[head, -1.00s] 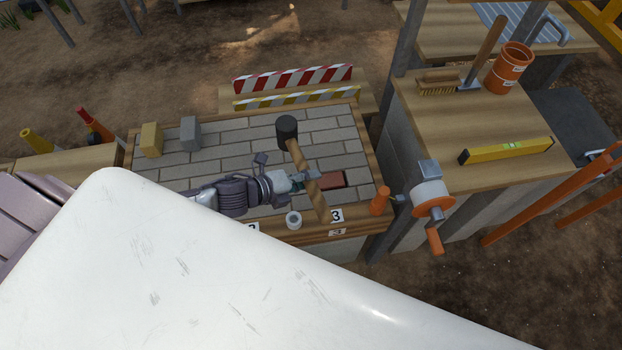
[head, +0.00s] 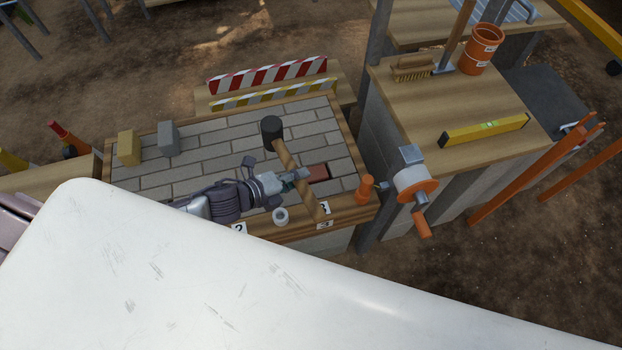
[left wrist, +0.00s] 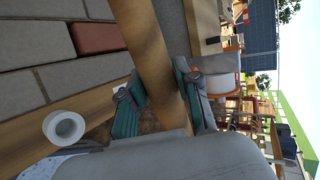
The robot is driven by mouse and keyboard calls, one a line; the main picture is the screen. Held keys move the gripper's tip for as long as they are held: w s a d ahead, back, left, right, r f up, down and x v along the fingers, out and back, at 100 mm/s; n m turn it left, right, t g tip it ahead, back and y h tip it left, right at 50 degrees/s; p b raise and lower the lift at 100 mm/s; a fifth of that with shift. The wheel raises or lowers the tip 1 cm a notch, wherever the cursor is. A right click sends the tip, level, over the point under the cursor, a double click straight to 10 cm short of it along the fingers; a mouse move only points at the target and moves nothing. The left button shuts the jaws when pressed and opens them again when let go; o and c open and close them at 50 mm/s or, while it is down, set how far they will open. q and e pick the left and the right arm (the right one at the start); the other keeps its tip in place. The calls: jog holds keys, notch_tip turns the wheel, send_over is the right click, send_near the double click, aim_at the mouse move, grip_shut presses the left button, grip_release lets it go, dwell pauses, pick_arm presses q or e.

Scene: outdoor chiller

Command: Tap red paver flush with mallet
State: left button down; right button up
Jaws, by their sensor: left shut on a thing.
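The mallet has a black head (head: 272,129) and a wooden handle (head: 308,189). My left gripper (head: 297,177) is shut on the handle, which also fills the middle of the left wrist view (left wrist: 152,55) between the gripper's green fingers (left wrist: 160,100). The red paver (head: 318,172) sits among the grey pavers (head: 215,150), just right of the handle. It also shows in the left wrist view (left wrist: 97,37). The mallet head is at the far side, away from the red paver. Whether the paver stands proud cannot be told. My right gripper is not seen.
A white ring (head: 280,215) stands on the near wooden edge. An orange bottle-like object (head: 365,188) and a crank reel (head: 415,187) are at the right. A yellow block (head: 129,147) and a grey block (head: 168,138) stand on the left. Striped barriers (head: 267,75) lie behind.

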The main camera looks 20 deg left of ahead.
pick_arm(q)
jog(key=b, duration=0.3)
send_over(336, 216)
notch_tip(336, 216, down, 5)
jog(key=shift+w+r, duration=0.1)
jog(key=shift+r, duration=0.05)
notch_tip(336, 216, down, 6)
jog(key=b, duration=0.4)
jog(key=shift+f+b, duration=0.25)
jog(key=shift+b, duration=0.05)
jog(key=shift+r+p, duration=0.65)
jog(key=shift+r, duration=0.1)
jog(key=a+r+p, duration=0.3)
jog(key=a, duration=0.1)
jog(key=a+r+p, duration=0.3)
jog(key=a, duration=0.1)
jog(key=a+r+p, duration=0.4)
jog(key=shift+a, duration=0.2)
jog(key=shift+a+r, duration=0.1)
jog(key=shift+a, duration=0.3)
